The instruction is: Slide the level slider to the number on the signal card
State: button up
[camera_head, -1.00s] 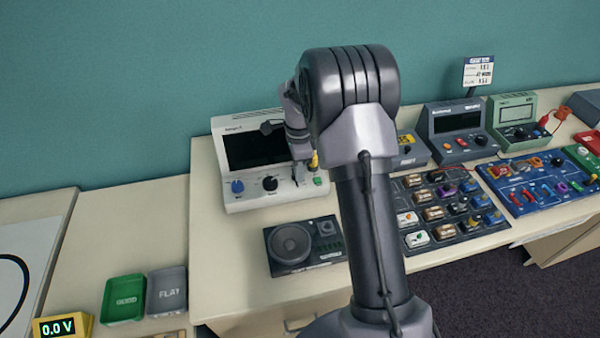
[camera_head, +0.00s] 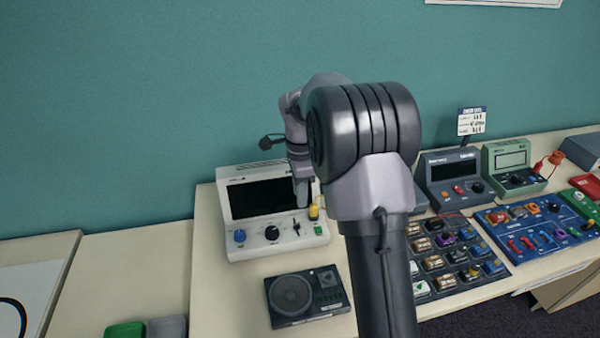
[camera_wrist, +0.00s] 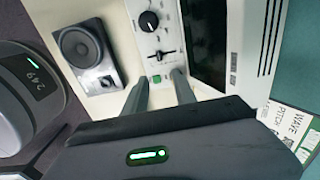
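The white signal device (camera_head: 245,200) has a dark screen, a blue knob, a black knob and a small black level slider (camera_head: 296,227). The slider also shows in the wrist view (camera_wrist: 162,56), its dark handle across a slot with marks too small to read. My gripper (camera_head: 303,203) hangs in front of the device's right part, near a yellow knob. In the wrist view its two fingers (camera_wrist: 159,76) are apart with nothing between them, short of the slider. A white card with WAVE and PITCH (camera_wrist: 290,125) is partly cut off; I cannot read a number on it.
A black speaker box (camera_head: 308,297) lies in front of the device. A tray of small blocks (camera_head: 455,255), a dark meter (camera_head: 452,180) and a green meter (camera_head: 513,165) stand to the right. A small sign (camera_head: 472,121) stands behind them.

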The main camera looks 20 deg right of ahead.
notch_tip(320, 180, up, 6)
jog(key=p, duration=0.1)
dwell(0.4)
jog(key=s+a+r+n+t+b, duration=0.2)
jog(key=s+a+r+n+b, duration=0.15)
jog(key=s+a+r, duration=0.2)
jog(key=s+a+f+n+t+b, duration=0.1)
jog(key=s+a+n, duration=0.2)
jog(key=s, duration=0.4)
jog(key=s+a+f+n+t+y+b, duration=0.1)
jog(key=s+a+f+n+b, duration=0.1)
jog(key=s+n, duration=0.3)
jog(key=s+a+f+n+t+y+b, duration=0.1)
jog(key=s+a+n, duration=0.3)
jog(key=s, duration=0.7)
jog(key=shift+a+f+t+b, duration=0.15)
jog(key=shift+a+t+b, duration=0.25)
jog(key=shift+a+b, duration=0.2)
